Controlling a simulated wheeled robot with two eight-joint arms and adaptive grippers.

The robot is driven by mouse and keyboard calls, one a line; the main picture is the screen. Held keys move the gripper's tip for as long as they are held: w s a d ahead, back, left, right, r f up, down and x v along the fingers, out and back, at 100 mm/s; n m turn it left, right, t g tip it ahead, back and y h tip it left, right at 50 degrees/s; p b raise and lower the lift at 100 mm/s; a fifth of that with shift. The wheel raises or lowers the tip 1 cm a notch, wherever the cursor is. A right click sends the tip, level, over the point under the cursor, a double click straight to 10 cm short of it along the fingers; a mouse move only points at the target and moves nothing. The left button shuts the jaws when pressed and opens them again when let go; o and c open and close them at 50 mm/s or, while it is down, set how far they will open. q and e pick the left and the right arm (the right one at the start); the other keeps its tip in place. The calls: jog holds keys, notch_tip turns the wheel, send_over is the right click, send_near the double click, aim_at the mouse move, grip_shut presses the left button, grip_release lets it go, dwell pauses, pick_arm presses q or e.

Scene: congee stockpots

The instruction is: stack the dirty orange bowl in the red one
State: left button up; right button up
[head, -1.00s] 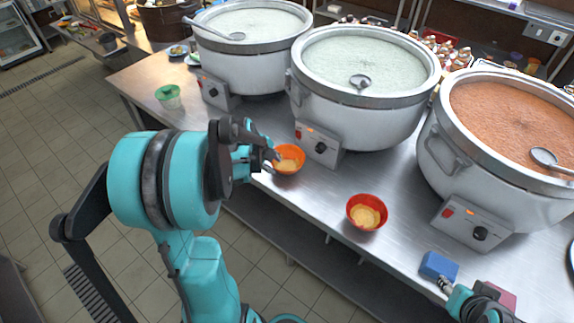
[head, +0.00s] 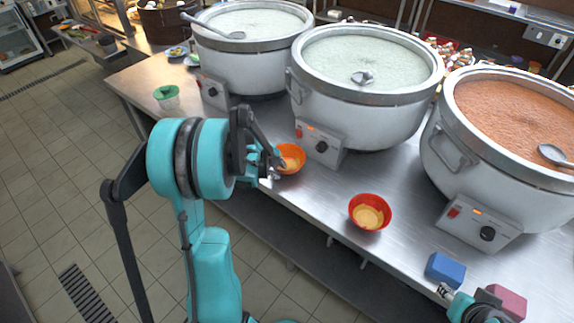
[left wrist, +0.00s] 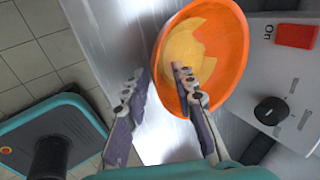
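The orange bowl (head: 291,158) stands on the metal counter in front of the middle pot, with yellowish residue inside. It also shows in the left wrist view (left wrist: 232,62). The red bowl (head: 369,212) stands upright to its right, nearer the counter's front edge, also with yellowish residue. My left gripper (head: 276,167) is at the orange bowl's left side. In the left wrist view my left gripper (left wrist: 158,76) is open, one finger over the bowl's inside and the other outside its rim. My right gripper (head: 444,290) is low at the right; its fingers are too small to read.
A blue block (head: 445,269) and a pinkish block (head: 507,302) lie by my right gripper. Three large pots, including the green-white middle one (head: 365,105), line the back of the counter. Counter between the bowls is clear.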

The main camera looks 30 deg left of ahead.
pick_arm(q)
grip_shut()
notch_tip(320, 180, up, 10)
jog(key=p, duration=0.4)
